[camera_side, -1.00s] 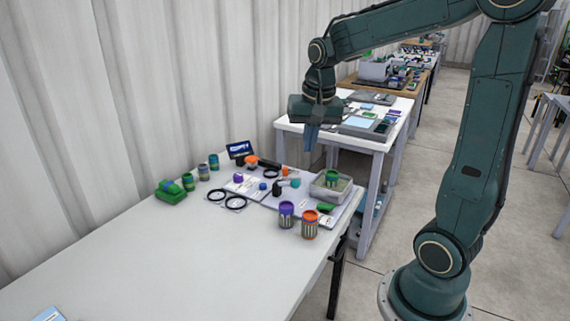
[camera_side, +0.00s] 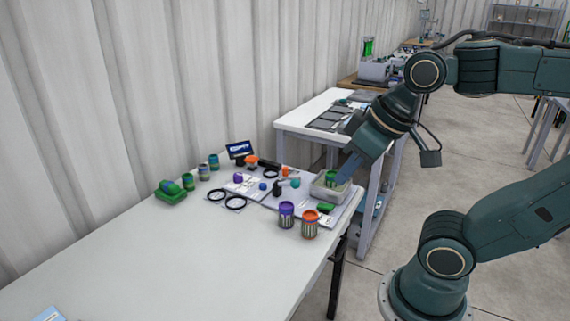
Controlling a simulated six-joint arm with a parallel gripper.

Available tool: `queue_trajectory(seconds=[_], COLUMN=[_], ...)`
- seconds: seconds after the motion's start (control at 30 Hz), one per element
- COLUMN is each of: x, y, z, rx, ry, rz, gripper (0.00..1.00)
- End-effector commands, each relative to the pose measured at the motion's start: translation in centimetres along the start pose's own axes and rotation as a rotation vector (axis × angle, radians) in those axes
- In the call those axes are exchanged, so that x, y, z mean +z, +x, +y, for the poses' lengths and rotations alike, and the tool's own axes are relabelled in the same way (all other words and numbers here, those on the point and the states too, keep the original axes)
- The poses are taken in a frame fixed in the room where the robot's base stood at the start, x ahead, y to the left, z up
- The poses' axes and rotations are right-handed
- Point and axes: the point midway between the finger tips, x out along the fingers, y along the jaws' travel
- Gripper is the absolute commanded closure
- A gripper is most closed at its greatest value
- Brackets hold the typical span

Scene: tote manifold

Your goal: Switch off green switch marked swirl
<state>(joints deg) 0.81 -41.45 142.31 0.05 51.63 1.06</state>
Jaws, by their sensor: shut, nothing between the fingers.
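A small green part (camera_side: 325,207) lies at the right front of the light grey board (camera_side: 292,200) on the near table. I cannot tell whether it is the green switch, and no swirl mark can be read at this size. My gripper (camera_side: 344,178) is shut and empty. It points down and left, with its tips over or beside the right side of the grey tote (camera_side: 318,188). The green part is below and left of the tips, apart from them in the picture. Whether the tips touch the tote cannot be told.
A green-banded can (camera_side: 331,178) is in the tote. A purple-topped can (camera_side: 286,215) and an orange-topped can (camera_side: 310,223) stand at the board's front edge.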

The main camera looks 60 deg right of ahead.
Motion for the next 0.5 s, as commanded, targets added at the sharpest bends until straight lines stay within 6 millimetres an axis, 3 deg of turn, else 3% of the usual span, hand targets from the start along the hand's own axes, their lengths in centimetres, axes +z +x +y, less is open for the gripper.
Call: queue_trajectory(seconds=[0.2,0.43,0.5], x=[0.62,0.19,-0.21], y=[-0.10,0.01,0.16], z=[-0.28,-0.06,0.16], rx=[-0.008,-0.002,0.004], ry=[-0.035,-0.034,-0.033], rz=[0.012,0.004,-0.006], gripper=[1.00,0.55,0.55])
